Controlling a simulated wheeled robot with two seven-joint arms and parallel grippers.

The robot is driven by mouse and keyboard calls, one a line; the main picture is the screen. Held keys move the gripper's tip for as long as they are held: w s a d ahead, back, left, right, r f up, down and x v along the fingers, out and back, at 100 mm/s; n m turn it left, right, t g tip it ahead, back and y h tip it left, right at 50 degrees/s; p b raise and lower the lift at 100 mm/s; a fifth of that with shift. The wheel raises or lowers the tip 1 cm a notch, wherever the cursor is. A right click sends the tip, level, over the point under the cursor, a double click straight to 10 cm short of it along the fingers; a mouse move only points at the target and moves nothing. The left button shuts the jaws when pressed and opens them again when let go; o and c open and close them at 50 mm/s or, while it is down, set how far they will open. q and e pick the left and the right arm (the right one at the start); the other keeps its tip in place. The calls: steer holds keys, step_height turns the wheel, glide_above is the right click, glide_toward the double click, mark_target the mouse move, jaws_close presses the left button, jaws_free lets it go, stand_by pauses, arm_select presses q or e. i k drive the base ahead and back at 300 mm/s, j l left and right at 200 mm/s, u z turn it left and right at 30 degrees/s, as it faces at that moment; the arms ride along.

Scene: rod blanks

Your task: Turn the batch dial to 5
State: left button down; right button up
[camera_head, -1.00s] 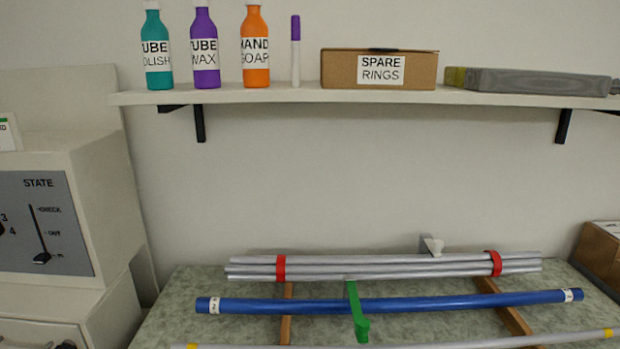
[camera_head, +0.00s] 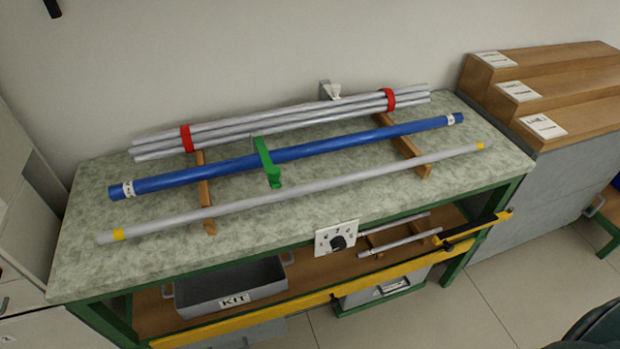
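A white plate with a black round knob (camera_head: 338,242) is fixed to the front edge of the green-framed workbench (camera_head: 100,255). It has small marks around the knob, too small to read for certain, and I cannot tell its setting. I cannot tell whether it is the batch dial. The cabinet (camera_head: 25,215) at the left edge shows only in part, and no numbered dial can be made out on it. Neither of my grippers is in view.
On the bench lie a bundle of grey tubes (camera_head: 280,119), a blue tube (camera_head: 340,147) and a grey rod with yellow bands (camera_head: 330,188). Below are a KIT tray (camera_head: 232,285) and a yellow rail (camera_head: 330,290). Wooden steps (camera_head: 560,85) stand right.

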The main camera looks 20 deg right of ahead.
mark_target(338, 243)
steer(key=k+l+z, duration=0.4)
steer(key=k+l, duration=0.25)
steer(key=k+l+z, duration=0.2)
steer(key=l, duration=0.2)
steer(key=k+l+z, duration=0.2)
steer(key=l, duration=0.25)
steer(key=k+l+z, duration=0.15)
steer(key=k+l, duration=0.2)
steer(key=l, duration=0.1)
